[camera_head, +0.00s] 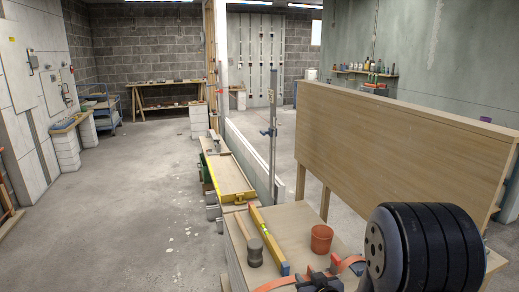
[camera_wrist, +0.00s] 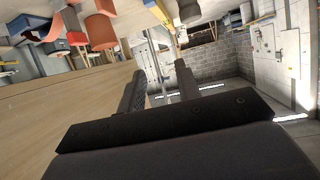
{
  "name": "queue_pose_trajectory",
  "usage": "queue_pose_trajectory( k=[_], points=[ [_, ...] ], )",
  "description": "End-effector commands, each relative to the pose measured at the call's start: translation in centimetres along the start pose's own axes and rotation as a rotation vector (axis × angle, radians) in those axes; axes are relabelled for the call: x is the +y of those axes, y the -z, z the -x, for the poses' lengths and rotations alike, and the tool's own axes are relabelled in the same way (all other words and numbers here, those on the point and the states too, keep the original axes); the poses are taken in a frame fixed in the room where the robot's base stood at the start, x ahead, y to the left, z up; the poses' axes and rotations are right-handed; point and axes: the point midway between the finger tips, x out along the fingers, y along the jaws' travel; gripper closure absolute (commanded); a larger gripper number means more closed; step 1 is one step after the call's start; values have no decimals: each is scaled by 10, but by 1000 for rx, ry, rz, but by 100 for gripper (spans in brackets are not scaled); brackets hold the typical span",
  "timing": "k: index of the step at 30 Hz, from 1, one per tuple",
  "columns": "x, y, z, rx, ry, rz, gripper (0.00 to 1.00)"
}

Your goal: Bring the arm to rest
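My gripper (camera_wrist: 160,70) shows in the wrist view as two dark fingers standing apart. No object shows between them, and they touch nothing that I can see. The wrist view looks upside down, with ceiling lamps low in the picture and the bench things at the top left. My gripper cannot be made out in the head view. A large black ribbed cylinder (camera_head: 432,248) with a grey end disc fills the lower right of the head view; I cannot tell whether it is part of my arm.
The near bench (camera_head: 290,218) carries an orange cup (camera_head: 321,239), a yellow level (camera_head: 268,240), a small grey-brown object (camera_head: 254,252) and an orange strap (camera_head: 275,284). A tall wooden panel (camera_head: 400,140) stands behind it. The floor at left (camera_head: 130,210) is clear.

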Motion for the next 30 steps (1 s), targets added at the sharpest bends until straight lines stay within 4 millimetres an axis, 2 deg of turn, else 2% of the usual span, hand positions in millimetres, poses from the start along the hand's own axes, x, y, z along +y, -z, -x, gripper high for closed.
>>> queue_pose_trajectory(
  k=[3, 13, 30],
  points=[
    [-1, 7, 7, -2, -19, -11, 68],
    [0, 10, 17, -3, -70, -30, 68],
    [1, 8, 19, -4, -84, -33, 68]
  ],
)
